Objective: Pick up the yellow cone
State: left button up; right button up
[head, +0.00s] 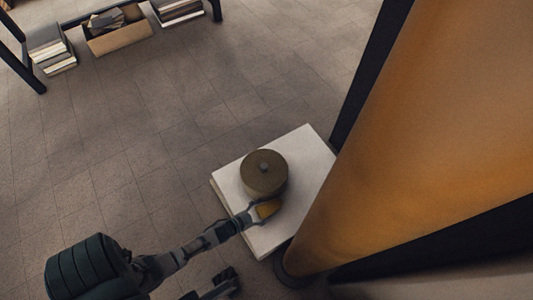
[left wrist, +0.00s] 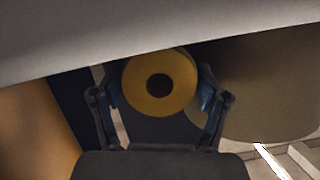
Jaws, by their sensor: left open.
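The yellow cone (head: 268,209) lies or stands on a white square-topped stand (head: 262,238), close to a round brown lidded object. My left gripper (head: 248,216) is at the cone from its left side and partly hides it. In the left wrist view the cone (left wrist: 180,72) shows as a yellow disc with a dark round centre. It lies between the two spread fingers of my left gripper (left wrist: 161,88), with the jaws open. I cannot tell whether the fingers touch it.
The brown round object with a knob (head: 264,171) stands just behind the cone, very near my gripper. A large orange panel (head: 440,120) with black edges rises at the right. A shelf at the far left holds a box (head: 118,38) and books. Open tiled floor lies left.

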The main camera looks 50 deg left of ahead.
pick_arm(q)
jog(key=shift+f, duration=0.25)
jog(key=c, duration=0.8)
jog(key=shift+r, duration=0.15)
